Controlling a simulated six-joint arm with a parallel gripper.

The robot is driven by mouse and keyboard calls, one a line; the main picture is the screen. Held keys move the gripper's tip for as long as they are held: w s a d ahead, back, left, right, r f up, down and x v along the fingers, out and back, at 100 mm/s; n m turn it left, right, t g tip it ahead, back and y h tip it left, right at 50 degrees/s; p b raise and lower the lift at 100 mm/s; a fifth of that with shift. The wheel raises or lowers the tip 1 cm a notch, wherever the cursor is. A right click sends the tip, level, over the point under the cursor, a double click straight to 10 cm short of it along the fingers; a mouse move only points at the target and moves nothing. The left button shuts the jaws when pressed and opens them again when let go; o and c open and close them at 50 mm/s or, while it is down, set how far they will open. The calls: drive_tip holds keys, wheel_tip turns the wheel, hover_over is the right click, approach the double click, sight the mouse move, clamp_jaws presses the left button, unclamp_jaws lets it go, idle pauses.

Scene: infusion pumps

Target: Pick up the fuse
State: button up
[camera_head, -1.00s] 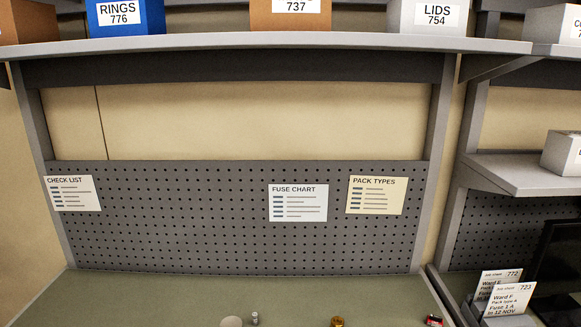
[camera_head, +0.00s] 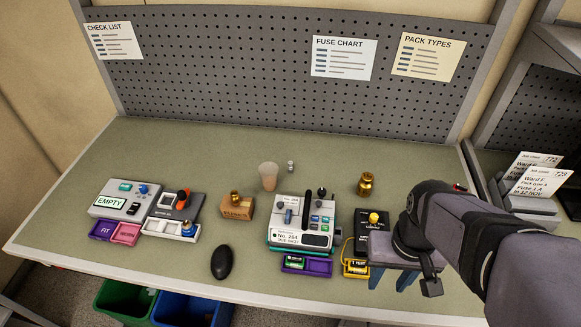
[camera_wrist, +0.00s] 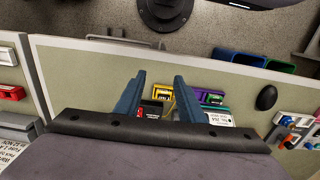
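I cannot tell for sure which thing is the fuse. A small silver cylinder (camera_head: 290,166) stands on the bench behind the pump, and fuse-like detail elsewhere is too small to read. The grey-white pump (camera_head: 300,222), labelled "No. 264", sits at bench centre. My gripper (camera_head: 390,284) is at the bench's front right, beside the black unit (camera_head: 372,232) with a yellow knob. In the wrist view, the two blue fingers of my gripper (camera_wrist: 156,82) are apart with nothing held between them. The black unit, a yellow tray and a purple tray show past the fingers.
A beige cup (camera_head: 268,175) and brass weight (camera_head: 366,184) stand behind the pump. A brown block (camera_head: 237,207), black oval object (camera_head: 222,263) and grey "EMPTY" unit (camera_head: 124,199) lie left. A purple tray (camera_head: 318,267) and yellow tray (camera_head: 355,269) lie in front. My arm hides the bench's right end.

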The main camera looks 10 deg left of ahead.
drive_tip(key=n+t+y+b, duration=0.6)
drive_tip(key=n+y+b, duration=0.6)
drive_tip(key=b, duration=0.9)
hover_over(290, 167)
drive_tip(key=d, duration=0.2)
wheel_tip(290, 167, down, 10)
drive_tip(key=shift+s+d+f+t+p, duration=0.15)
drive_tip(key=shift+f+p, duration=0.2)
drive_tip(key=shift+f, duration=0.6)
drive_tip(key=shift+s+d+f+t+p, duration=0.15)
drive_tip(key=shift+f+p, duration=0.2)
drive_tip(key=shift+f, duration=0.55)
drive_tip(key=shift+a+f, duration=0.1)
drive_tip(key=shift+f, duration=0.05)
